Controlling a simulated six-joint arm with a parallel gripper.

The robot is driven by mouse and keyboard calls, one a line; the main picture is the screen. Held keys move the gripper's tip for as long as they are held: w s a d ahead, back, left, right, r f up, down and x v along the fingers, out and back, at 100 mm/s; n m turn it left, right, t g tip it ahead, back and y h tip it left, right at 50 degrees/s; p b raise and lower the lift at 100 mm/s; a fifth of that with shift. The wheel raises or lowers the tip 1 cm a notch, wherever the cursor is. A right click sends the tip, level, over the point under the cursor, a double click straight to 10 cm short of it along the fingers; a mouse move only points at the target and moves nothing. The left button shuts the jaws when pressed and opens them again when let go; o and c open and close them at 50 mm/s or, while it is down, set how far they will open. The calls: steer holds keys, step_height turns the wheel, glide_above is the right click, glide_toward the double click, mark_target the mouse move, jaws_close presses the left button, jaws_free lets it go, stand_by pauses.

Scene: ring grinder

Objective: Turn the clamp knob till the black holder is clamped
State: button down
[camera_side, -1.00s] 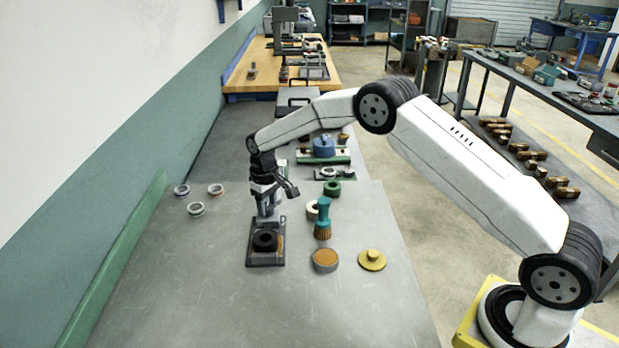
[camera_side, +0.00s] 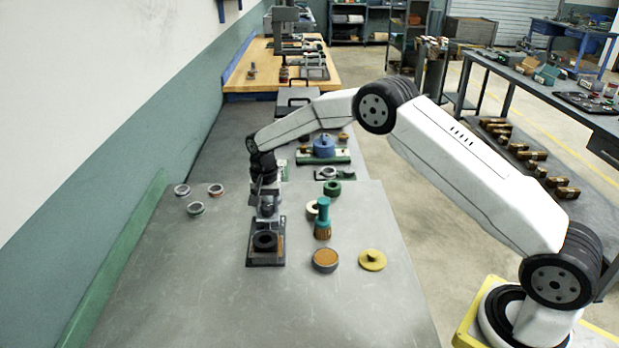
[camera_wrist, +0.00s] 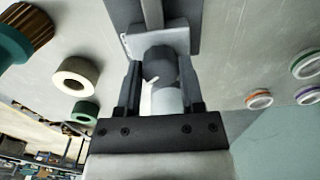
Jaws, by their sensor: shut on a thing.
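The black holder (camera_side: 265,241) is a dark ring-shaped piece sitting on a dark base plate (camera_side: 251,262) on the bench. My gripper (camera_side: 267,208) points down at the far end of this plate, just behind the holder. In the wrist view, my gripper (camera_wrist: 161,75) has one finger on each side of the grey round clamp knob (camera_wrist: 160,62) and is shut on it. A pale pointer-like mark shows on the knob. A grey rod runs from the clamp block towards the top edge. The holder is out of the wrist view, and I cannot tell how tightly it is held.
A teal-handled brush (camera_side: 323,218), an orange-topped round tin (camera_side: 325,261) and a yellow disc (camera_side: 372,260) stand to the right. Cream and green rings (camera_side: 333,188) lie behind the brush. Several metal rings (camera_side: 196,208) lie at the left. The bench front is clear.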

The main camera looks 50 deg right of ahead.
mark_target(268, 207)
steer(key=shift+m, duration=1.1)
steer(key=shift+c, duration=1.1)
jaws_free()
steer(key=shift+r, duration=3.9)
steer(key=shift+s, duration=0.1)
